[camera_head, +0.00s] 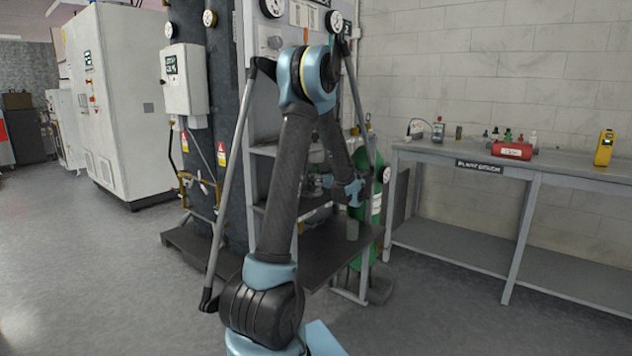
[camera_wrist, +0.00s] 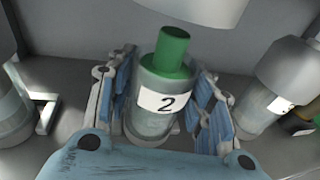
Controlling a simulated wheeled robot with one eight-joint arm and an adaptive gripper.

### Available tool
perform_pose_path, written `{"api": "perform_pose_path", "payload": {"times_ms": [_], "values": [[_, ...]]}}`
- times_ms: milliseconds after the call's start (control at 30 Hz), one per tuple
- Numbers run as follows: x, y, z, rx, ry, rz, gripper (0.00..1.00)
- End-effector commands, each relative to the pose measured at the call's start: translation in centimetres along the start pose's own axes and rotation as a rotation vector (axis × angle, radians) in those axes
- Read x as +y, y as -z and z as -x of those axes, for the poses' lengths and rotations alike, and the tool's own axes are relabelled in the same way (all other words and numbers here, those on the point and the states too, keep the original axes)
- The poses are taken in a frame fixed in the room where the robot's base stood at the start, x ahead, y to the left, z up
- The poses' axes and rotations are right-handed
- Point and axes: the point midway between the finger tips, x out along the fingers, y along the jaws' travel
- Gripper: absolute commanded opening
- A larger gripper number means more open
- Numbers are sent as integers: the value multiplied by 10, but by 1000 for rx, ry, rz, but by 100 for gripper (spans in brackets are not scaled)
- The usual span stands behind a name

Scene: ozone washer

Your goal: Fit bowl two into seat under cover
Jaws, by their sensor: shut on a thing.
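Bowl two (camera_wrist: 150,122) is a clear grey cylinder with a white label reading "2" and a green cylindrical top (camera_wrist: 172,48). In the wrist view my gripper (camera_wrist: 165,95) is shut on it, with blue-padded fingers on its left and right sides. The bowl stands roughly upright in the picture. A pale round housing (camera_wrist: 195,8), perhaps the cover, shows at the top edge, just beyond the green top. I cannot tell whether they touch, and no seat can be made out. In the head view my gripper (camera_head: 352,190) is at the rack's shelves; the bowl cannot be made out there.
In the wrist view a similar labelled bowl (camera_wrist: 258,108) under a grey housing is close on the right, and another cylinder (camera_wrist: 12,110) is on the left. In the head view a small grey-green cylinder (camera_head: 352,229) stands on the dark platform (camera_head: 330,255), near a green gas cylinder (camera_head: 377,205).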

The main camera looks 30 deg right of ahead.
Motion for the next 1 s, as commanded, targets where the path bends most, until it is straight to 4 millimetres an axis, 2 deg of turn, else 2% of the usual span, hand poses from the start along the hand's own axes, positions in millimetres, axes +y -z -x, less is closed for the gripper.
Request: {"api": "perform_pose_path", "payload": {"times_ms": [933, 967, 1000], "values": [[1, 3, -3, 0, 1, 0, 13], [1, 3, -3, 0, 1, 0, 50], [1, 3, -3, 0, 0, 0, 59]]}}
